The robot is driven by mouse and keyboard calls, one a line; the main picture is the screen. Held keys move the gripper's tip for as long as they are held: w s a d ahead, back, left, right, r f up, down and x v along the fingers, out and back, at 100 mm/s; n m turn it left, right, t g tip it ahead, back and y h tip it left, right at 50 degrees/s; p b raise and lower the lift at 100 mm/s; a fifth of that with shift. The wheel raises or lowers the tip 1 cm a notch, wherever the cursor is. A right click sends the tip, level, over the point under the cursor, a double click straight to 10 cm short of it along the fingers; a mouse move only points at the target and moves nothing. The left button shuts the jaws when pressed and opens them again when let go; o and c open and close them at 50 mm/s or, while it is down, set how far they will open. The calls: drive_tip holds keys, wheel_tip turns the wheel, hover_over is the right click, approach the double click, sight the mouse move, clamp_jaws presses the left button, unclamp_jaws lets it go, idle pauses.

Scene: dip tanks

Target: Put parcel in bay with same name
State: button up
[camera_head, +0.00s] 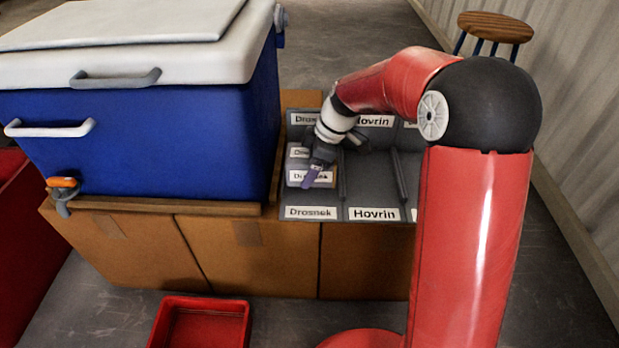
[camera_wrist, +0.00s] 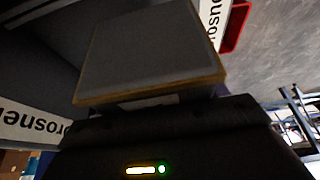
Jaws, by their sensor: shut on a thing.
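My gripper (camera_head: 314,172) is down over the left column of the grey bay tray (camera_head: 370,175), shut on a box-shaped parcel. In the wrist view the parcel (camera_wrist: 150,55) has a grey face with tan edges, and a pale patch on its near side is too dark to read. The middle bay is labelled Hovrin (camera_head: 375,214).
A large blue cooler (camera_head: 170,130) with a white lid stands close left of the tray. Cardboard boxes (camera_head: 250,258) are beneath. A red bin (camera_head: 200,325) is on the floor in front. A wooden stool (camera_head: 495,27) is at the back right. My arm hides the tray's right side.

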drive_tip(key=shift+f, duration=1.95)
drive_tip(key=shift+f, duration=0.1)
drive_tip(key=o, duration=1.2)
